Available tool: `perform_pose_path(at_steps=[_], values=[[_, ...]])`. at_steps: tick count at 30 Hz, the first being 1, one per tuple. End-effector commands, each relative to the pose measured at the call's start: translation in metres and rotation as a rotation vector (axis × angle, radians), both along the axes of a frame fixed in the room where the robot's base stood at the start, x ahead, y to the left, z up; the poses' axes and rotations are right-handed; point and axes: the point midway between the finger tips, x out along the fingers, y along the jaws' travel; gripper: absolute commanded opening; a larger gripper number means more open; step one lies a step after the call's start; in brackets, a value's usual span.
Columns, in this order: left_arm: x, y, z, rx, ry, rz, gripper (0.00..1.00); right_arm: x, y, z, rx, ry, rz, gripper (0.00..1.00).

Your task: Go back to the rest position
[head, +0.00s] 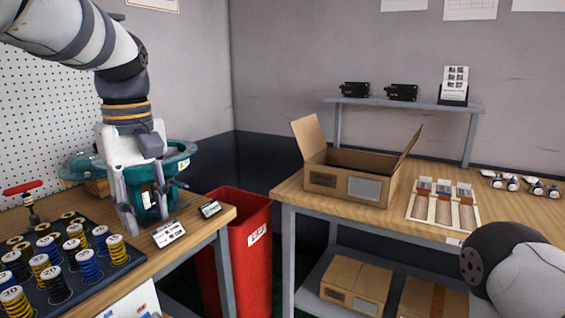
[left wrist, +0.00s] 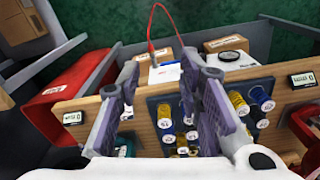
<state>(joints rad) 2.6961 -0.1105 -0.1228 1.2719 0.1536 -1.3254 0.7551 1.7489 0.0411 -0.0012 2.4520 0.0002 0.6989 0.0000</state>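My left gripper (head: 146,208) points down over the left workbench (head: 205,232), in front of a teal round device (head: 180,152) that it partly hides. In the left wrist view the two fingers of this gripper (left wrist: 162,85) stand well apart with nothing held between them. I cannot tell whether the fingertips touch the bench. A rounded part of my right arm (head: 515,268) shows at the lower right of the head view; its gripper is out of frame.
A red bin (head: 243,262) stands between the benches. The right bench holds an open cardboard box (head: 335,185) and a divided tray (head: 443,207).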

Motion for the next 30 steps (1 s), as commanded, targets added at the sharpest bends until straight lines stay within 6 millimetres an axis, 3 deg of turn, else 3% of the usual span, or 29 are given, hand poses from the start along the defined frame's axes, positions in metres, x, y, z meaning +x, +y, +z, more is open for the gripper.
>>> perform_pose_path(at_steps=[1,5,6,8,9,11,12,14,15,18,22,25,30], values=[[0.001,0.006,-0.046,0.001,0.033,-0.026,0.33,0.001,0.001,-0.002,0.001,0.001,0.001,0.40],[-0.009,0.018,-0.152,0.013,0.057,-0.134,0.33,0.001,0.001,-0.002,0.002,-0.001,0.002,0.40],[-0.019,0.021,-0.186,0.015,0.065,-0.172,0.33,0.001,0.001,-0.002,0.002,-0.001,0.002,0.40],[-0.040,0.025,-0.234,0.019,0.078,-0.233,0.33,0.001,0.001,-0.001,0.001,0.000,0.002,0.40],[-0.057,0.028,-0.265,0.021,0.085,-0.276,0.33,0.000,0.001,-0.001,0.001,0.001,0.002,0.40],[-0.089,0.030,-0.307,0.020,0.098,-0.344,0.33,0.000,0.001,-0.001,0.001,0.001,0.001,0.40],[-0.114,0.031,-0.333,0.019,0.106,-0.392,0.33,0.000,0.000,-0.001,0.001,0.000,0.001,0.40],[-0.156,0.031,-0.365,0.012,0.118,-0.467,0.33,0.001,0.001,-0.001,0.001,0.000,0.001,0.40],[-0.186,0.030,-0.383,0.006,0.124,-0.518,0.33,0.001,0.001,-0.001,0.001,0.000,0.002,0.40],[-0.258,0.025,-0.408,-0.019,0.134,-0.636,0.33,0.001,0.001,-0.001,0.001,-0.001,0.002,0.40],[-0.325,0.018,-0.413,-0.048,0.132,-0.747,0.33,0.001,0.001,-0.001,0.001,-0.001,0.001,0.40],[-0.348,0.014,-0.409,-0.060,0.123,-0.788,0.33,0.001,0.001,-0.001,0.001,-0.001,0.001,0.40],[-0.352,0.013,-0.408,-0.061,0.119,-0.799,0.33,0.001,0.001,-0.001,0.001,-0.001,0.001,0.40]])
